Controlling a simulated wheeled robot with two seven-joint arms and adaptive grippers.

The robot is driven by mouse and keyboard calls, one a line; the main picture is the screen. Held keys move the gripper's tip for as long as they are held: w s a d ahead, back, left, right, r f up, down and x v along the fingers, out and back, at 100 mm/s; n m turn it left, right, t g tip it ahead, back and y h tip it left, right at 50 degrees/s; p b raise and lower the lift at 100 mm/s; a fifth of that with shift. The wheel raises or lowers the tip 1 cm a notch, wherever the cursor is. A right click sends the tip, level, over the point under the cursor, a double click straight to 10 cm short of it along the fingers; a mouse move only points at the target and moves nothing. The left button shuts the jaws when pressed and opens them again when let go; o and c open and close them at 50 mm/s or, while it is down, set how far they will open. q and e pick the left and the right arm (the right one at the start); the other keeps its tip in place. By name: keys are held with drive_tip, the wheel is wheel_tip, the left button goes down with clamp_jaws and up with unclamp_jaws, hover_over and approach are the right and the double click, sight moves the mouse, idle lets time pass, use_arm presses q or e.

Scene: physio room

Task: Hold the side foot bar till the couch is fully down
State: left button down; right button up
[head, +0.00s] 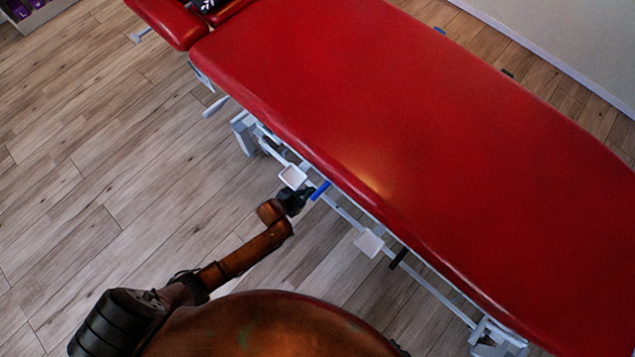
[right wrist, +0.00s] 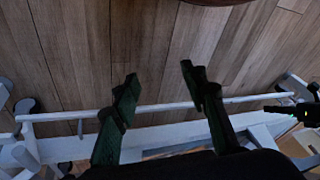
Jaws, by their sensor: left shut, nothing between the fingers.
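The red couch (head: 400,130) fills much of the head view. The side foot bar (head: 345,215) is a thin pale rail running low along its near side, with white pads on it. My left gripper (head: 296,198) is shut and empty, beside the bar near one white pad (head: 292,176) and a short blue piece (head: 320,190); I cannot tell whether it touches the bar. In the right wrist view my right gripper (right wrist: 160,75) is open, and the pale bar (right wrist: 70,115) crosses the picture at its fingers. I cannot see the right gripper in the head view.
A second white pad (head: 368,242) sits farther along the bar. White couch legs (head: 243,133) stand below the couch. The wooden floor (head: 90,190) left of the couch is clear. A pale wall (head: 560,45) runs behind the couch.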

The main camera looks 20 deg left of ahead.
use_arm(q)
wheel_tip(320, 180, down, 7)
drive_tip(key=w+d+b, duration=0.1)
drive_tip(key=w+b, duration=0.1)
drive_tip(key=b, duration=0.3)
drive_tip(key=shift+w, duration=0.4)
use_arm(e)
drive_tip(key=w+f+t, duration=0.3)
drive_tip(key=f+t, duration=0.1)
drive_tip(key=f, duration=0.4)
drive_tip(key=shift+a+f, duration=0.3)
drive_tip(key=shift+a, duration=0.05)
drive_tip(key=shift+w, duration=0.1)
